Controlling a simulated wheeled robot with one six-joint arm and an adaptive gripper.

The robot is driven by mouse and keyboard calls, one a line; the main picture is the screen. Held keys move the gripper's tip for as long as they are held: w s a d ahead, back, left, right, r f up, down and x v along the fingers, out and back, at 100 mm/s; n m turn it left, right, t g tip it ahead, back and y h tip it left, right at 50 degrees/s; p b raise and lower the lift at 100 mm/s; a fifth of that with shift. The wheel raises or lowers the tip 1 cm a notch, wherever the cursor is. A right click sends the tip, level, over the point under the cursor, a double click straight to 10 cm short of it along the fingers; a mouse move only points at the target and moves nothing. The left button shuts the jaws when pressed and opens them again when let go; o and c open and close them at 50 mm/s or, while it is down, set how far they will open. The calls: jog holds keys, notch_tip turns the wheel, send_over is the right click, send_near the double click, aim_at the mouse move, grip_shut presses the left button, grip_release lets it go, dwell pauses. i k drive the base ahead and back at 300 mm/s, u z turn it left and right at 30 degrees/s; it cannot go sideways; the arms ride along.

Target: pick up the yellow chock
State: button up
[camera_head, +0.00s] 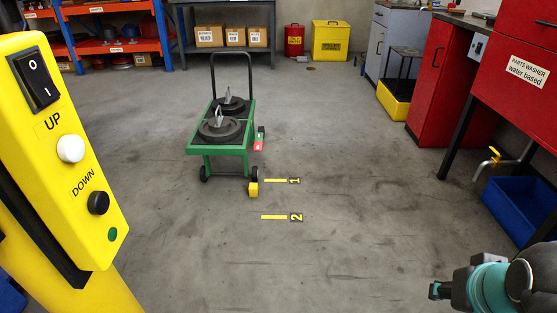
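The yellow chock (253,189) is a small yellow block on the floor. It is by the near right wheel of a green cart (226,150); I cannot tell whether it touches the wheel. My gripper (436,291) is at the lower right of the picture, far from the chock and much nearer the camera. Only its dark end and a teal part of my arm show, and its finger opening cannot be made out. Nothing is seen in it.
The cart carries dark round discs (221,130). Yellow floor marks stand by labels 1 (294,181) and 2 (296,217). A yellow UP/DOWN control box (60,150) fills the left. A red parts washer (510,70) and blue bin (518,208) stand right. The middle floor is clear.

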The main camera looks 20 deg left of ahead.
aim_at(253, 187)
jog(key=u, duration=0.1)
jog(key=i, duration=2.95)
jog(key=u, duration=3.4)
